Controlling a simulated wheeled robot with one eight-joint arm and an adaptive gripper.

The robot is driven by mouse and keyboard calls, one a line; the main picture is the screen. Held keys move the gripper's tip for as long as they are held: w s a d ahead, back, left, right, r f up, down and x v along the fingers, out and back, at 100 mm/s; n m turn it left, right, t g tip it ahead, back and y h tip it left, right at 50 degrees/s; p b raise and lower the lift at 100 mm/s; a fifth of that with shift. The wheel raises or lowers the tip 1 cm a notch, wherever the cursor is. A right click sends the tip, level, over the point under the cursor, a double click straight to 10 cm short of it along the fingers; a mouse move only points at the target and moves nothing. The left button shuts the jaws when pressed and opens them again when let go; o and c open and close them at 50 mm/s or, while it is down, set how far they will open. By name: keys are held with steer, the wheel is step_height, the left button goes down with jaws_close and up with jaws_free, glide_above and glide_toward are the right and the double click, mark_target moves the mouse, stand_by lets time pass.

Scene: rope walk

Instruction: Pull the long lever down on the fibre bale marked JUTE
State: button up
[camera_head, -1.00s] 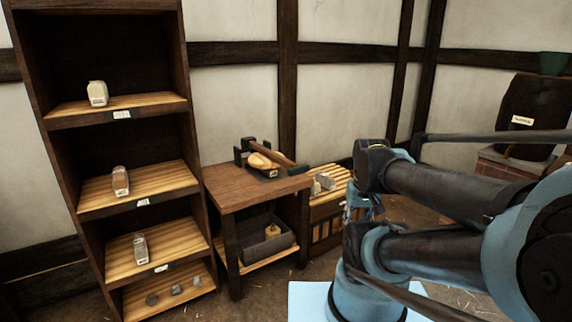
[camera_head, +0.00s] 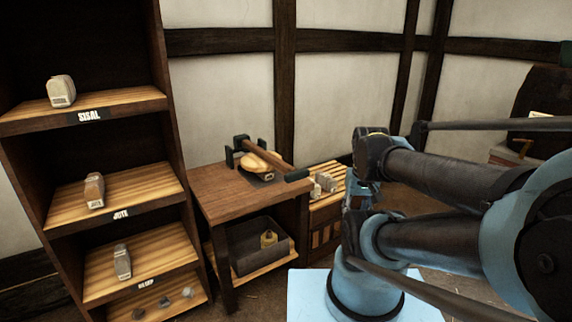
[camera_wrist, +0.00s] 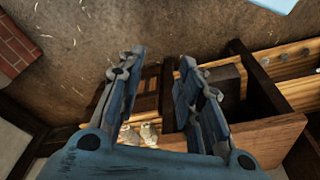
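A long brown lever (camera_head: 270,158) with a dark grip lies raised across a dark stand on the small wooden table (camera_head: 218,190). Under it is a rounded tan bale (camera_head: 255,166) with a small tag too small to read. A brown block (camera_head: 94,190) with a pale label stands on the shelf marked JUTE (camera_head: 121,214). My gripper (camera_wrist: 163,85) is open and empty in the wrist view, its fingers pointing down above the floor and table side. In the head view it is partly hidden by my arm, to the right of the table.
A tall shelf unit (camera_head: 163,110) stands left, with a whitish block (camera_head: 61,91) on the SISAL board and a grey block (camera_head: 122,262) lower down. A dark bin (camera_head: 258,248) sits under the table. A slatted crate (camera_head: 326,213) with pale blocks stands right of the table.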

steer(key=shift+a, duration=0.15)
steer(key=o, duration=0.4)
steer(key=shift+r, duration=0.1)
steer(key=shift+c, duration=0.2)
step_height(320, 180, up, 17)
steer(key=n+g, duration=0.2)
steer(key=n, duration=0.5)
glide_above(285, 164)
step_height(285, 164, down, 17)
steer(key=shift+w+r, duration=0.1)
